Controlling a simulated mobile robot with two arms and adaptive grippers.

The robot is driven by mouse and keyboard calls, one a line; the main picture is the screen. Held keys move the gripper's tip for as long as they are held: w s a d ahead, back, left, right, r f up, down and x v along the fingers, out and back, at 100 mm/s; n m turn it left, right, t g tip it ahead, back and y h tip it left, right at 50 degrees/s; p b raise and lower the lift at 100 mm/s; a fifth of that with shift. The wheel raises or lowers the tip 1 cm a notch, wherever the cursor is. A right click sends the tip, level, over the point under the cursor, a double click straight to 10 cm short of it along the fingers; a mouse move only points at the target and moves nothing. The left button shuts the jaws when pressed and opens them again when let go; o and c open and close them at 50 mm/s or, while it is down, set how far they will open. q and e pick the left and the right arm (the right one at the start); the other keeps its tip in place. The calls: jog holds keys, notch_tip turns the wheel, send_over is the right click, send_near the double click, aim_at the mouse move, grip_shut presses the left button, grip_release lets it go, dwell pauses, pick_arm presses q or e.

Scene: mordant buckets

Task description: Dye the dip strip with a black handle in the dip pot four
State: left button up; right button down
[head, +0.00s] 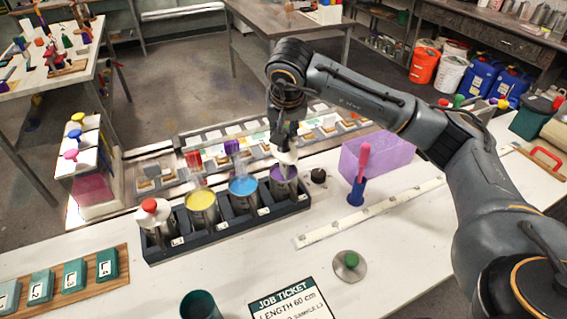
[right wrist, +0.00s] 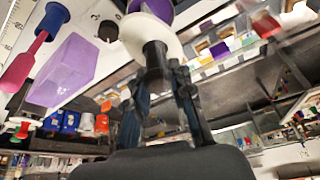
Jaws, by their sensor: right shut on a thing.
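My right gripper (head: 285,142) is above the rightmost pot and is shut on the black handle (right wrist: 154,62) of a dip strip. A white disc (right wrist: 150,36) sits at the end of that handle; it also shows in the head view (head: 287,157). The strip beyond the disc is hidden, so I cannot tell how far it is in the pot. The rightmost metal pot (head: 283,186) holds purple liquid. Pots with blue liquid (head: 243,187) and yellow liquid (head: 201,201) stand left of it. The pot labels are too small to read surely. My left gripper is not in view.
A pot with a white-and-red lid (head: 152,210) stands at the rack's left end. A black dial knob (head: 318,176), a pink-handled tool in a blue stand (head: 360,170) and a purple block (head: 377,155) are to the right. A job ticket (head: 290,302) lies in front.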

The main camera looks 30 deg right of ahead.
aim_at(281, 150)
jog(key=shift+f+b, duration=2.2)
jog(key=shift+f, duration=0.75)
jog(key=shift+w, duration=0.1)
jog(key=shift+d+r, duration=0.3)
jog(key=shift+a+f, duration=0.1)
jog(key=shift+a, duration=0.1)
jog(key=shift+a+f, duration=0.15)
jog(key=shift+a, duration=0.25)
